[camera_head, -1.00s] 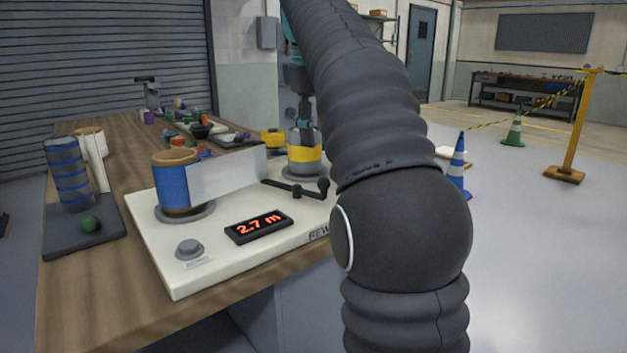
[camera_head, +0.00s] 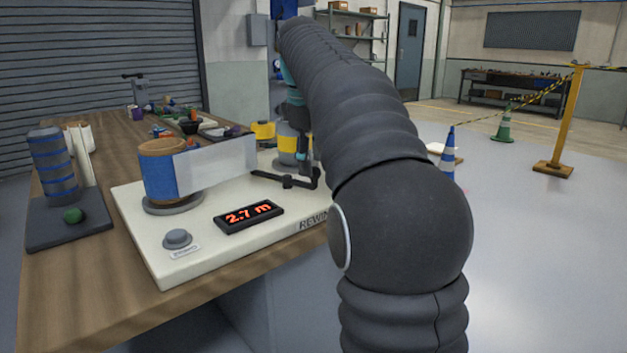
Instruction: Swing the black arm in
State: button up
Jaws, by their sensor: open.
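The black arm (camera_head: 285,181) is a thin lever on the cream rewinder board (camera_head: 205,215). It lies low over the board's right side, beside the end of the pale film strip (camera_head: 222,163). The film runs from a blue roll (camera_head: 161,172) on the left. A roll with a yellow band (camera_head: 286,144) stands behind the black arm, partly hidden by my arm. My gripper (camera_head: 304,158) is beside that roll, just above the black arm's right end knob. Its jaws are small and partly hidden; they look open and empty. I cannot tell whether they touch the knob.
A red-digit display (camera_head: 249,217) reads 2.7 m, and a grey button (camera_head: 177,238) sits at the board's front. A dark stand with a blue-banded roll (camera_head: 53,165) and green ball (camera_head: 73,215) is at left. Clutter lies farther back.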

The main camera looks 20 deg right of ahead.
aim_at(314, 173)
jog(key=shift+w+d+f+b, duration=0.1)
jog(key=shift+d+f+b, duration=0.05)
jog(key=shift+f, duration=0.75)
jog(key=shift+w+d+f+b, duration=0.1)
jog(key=shift+f+b, duration=0.05)
jog(key=shift+f, duration=0.75)
grip_shut()
